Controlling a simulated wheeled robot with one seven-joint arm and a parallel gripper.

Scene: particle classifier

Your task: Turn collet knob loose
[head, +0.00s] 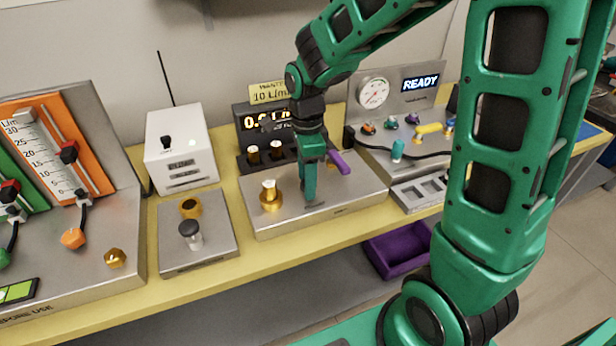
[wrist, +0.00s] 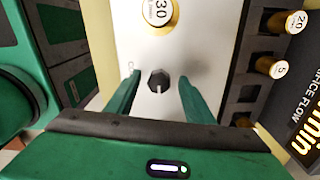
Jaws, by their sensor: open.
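A small dark faceted knob (wrist: 158,83) with a pale pointer mark stands on the metal plate in the wrist view; it appears to be the collet knob. My gripper (wrist: 159,76) is open, with one green finger on each side of the knob and gaps between. The fingers do not appear to touch it. In the head view my gripper (head: 309,198) points down over the metal block (head: 345,207), and the knob is hidden there. A brass nozzle marked 30 (wrist: 160,12) stands beyond the knob in the wrist view; a brass piece (head: 270,196) stands left of my gripper in the head view.
A black rack (head: 250,164) with brass nozzles stands behind the block. A purple handle (head: 340,162) is close right of my gripper. A gauge panel (head: 372,92) reading READY is at right. A plate with a dark-topped post (head: 190,232) is at left.

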